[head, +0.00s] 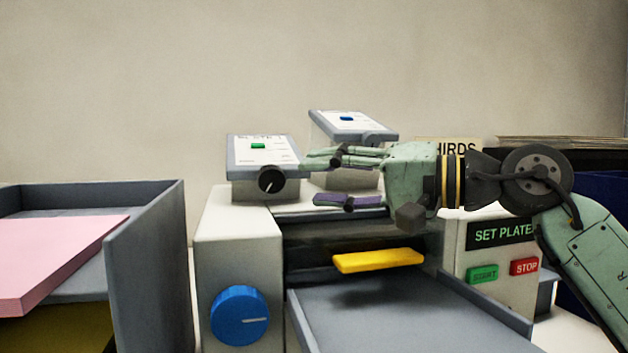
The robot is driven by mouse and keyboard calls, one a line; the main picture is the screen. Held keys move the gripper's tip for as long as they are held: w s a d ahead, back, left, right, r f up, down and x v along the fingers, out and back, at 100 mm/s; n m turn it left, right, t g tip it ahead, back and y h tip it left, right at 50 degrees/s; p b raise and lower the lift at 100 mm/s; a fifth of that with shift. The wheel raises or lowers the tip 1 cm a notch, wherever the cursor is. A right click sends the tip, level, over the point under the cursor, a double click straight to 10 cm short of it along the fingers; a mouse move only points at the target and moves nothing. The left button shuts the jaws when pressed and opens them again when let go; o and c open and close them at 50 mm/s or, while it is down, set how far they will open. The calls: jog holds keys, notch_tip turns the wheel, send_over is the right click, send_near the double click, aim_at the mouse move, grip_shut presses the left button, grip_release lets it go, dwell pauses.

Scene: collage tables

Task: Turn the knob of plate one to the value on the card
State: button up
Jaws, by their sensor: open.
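A sloped grey box with a white face and a green mark (254,155) stands on the left of the machine top; its small lettering is too blurred to read surely. A black knob (270,180) with a pale pointer line sits on its front. A similar box with a blue mark (352,124) stands behind it to the right, partly hidden by my gripper. My gripper (319,158) is open, its pale green fingers pointing left, right of the black knob and apart from it. A yellowish card (447,144) reading "HIRDS" shows behind my arm, partly covered.
The machine has a large blue knob (240,316), a purple bar (334,202) below my gripper and a yellow bar (379,260). A "SET PLATE" panel (502,236) with start and stop buttons is at right. A grey tray (150,262) with pink sheets stands left.

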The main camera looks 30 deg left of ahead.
aim_at(276, 179)
jog(key=d+r+t+h+p, duration=0.1)
jog(key=s+d+r+t+p, duration=0.1)
jog(key=r, duration=0.1)
jog(key=shift+d+n+h+p, duration=0.3)
jog(key=shift+h+p, duration=0.1)
jog(key=shift+s+t, duration=0.2)
jog(key=shift+t, duration=0.1)
jog(key=p+x, duration=0.1)
jog(key=x, duration=0.2)
jog(key=p+x, duration=0.1)
jog(key=x, duration=0.3)
jog(key=p+x, duration=0.1)
jog(key=x, duration=0.2)
jog(key=shift+a+f, duration=0.25)
jog(key=shift+f, duration=0.2)
jog(key=c, duration=0.9)
jog(key=shift+o, duration=0.2)
